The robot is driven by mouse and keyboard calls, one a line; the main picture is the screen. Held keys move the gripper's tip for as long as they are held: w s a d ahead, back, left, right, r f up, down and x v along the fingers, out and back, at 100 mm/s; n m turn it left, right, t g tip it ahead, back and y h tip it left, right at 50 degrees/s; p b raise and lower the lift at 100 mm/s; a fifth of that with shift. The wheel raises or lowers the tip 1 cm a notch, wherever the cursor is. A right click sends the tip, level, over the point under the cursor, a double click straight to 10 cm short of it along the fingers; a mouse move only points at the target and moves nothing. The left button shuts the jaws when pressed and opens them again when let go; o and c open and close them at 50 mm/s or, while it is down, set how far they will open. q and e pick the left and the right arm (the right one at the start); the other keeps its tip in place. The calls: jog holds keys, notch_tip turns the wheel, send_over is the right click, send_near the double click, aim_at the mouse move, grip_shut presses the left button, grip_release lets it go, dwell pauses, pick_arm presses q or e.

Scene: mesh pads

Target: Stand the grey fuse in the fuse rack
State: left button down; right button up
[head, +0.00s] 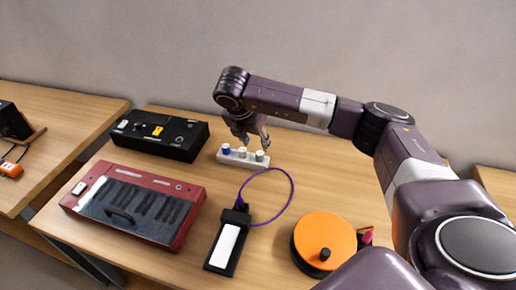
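The white fuse rack (232,161) sits near the back middle of the table. Several small fuses stand upright in it: a blue-topped fuse (226,148) at its left end and pale white or grey ones (242,152) to the right. I cannot tell which one is the grey fuse. My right gripper (254,141) points down just above and behind the rack's right half. Its fingers are small and dark here, and I cannot tell whether they hold anything. My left gripper is out of view.
A black device with a purple cable (228,241) and an orange reel (325,238) lie nearer. Bare wood shows right of the rack.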

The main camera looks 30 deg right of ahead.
jog(key=v, duration=0.5)
jog(key=shift+f, duration=0.1)
dwell(0.4)
